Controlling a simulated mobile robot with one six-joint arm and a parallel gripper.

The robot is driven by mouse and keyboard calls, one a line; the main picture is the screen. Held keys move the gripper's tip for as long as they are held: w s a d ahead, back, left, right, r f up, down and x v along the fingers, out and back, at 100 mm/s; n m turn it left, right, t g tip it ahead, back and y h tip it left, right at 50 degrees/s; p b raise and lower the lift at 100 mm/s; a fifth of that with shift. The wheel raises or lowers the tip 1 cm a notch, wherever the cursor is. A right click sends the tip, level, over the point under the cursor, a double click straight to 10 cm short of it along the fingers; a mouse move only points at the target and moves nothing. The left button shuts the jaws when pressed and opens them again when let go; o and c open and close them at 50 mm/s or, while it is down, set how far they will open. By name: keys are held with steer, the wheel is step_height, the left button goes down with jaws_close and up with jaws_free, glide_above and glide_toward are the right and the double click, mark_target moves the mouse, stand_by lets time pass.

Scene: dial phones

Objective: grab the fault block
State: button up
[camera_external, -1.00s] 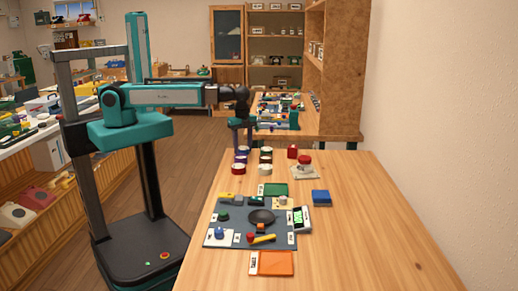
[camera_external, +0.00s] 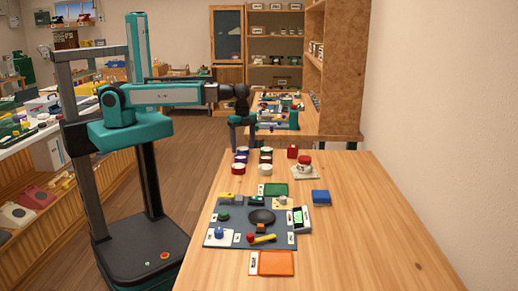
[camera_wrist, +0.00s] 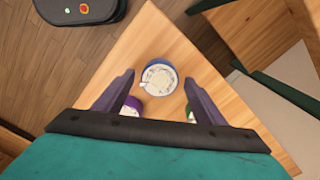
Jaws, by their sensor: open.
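No block is legibly marked as the fault block, so I cannot tell which one it is. A red block (camera_external: 292,152) stands at the far side of the table, beside a red button on a pale base (camera_external: 305,163). A blue block (camera_external: 321,197) lies right of the board. A small orange block (camera_external: 260,228) sits on the board. My gripper (camera_external: 243,149) is open and empty above the far left end of the table. In the wrist view my gripper (camera_wrist: 158,78) has its fingers apart, with a blue-rimmed round container (camera_wrist: 160,78) below and between them.
Several round containers, including a red one (camera_external: 238,169) and a white one (camera_external: 265,170), stand near my gripper. The dark board (camera_external: 275,240) carries knobs, a lever and a display. The table's right side is clear.

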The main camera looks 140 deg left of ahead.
mark_target(243, 148)
step_height(243, 148, up, 11)
steer(key=b, duration=0.2)
stand_by(0.7)
stand_by(0.4)
steer(key=shift+c, duration=1)
steer(key=shift+n, duration=0.3)
steer(key=w+a+r+n+p, duration=0.1)
steer(key=w+a+r+n, duration=0.1)
steer(key=w+a+n, duration=0.6)
steer(key=w+a, duration=0.6)
steer(key=w, duration=0.4)
steer(key=shift+w+a+r, duration=0.15)
steer(key=shift+a+r, duration=0.1)
steer(key=shift+r, duration=0.05)
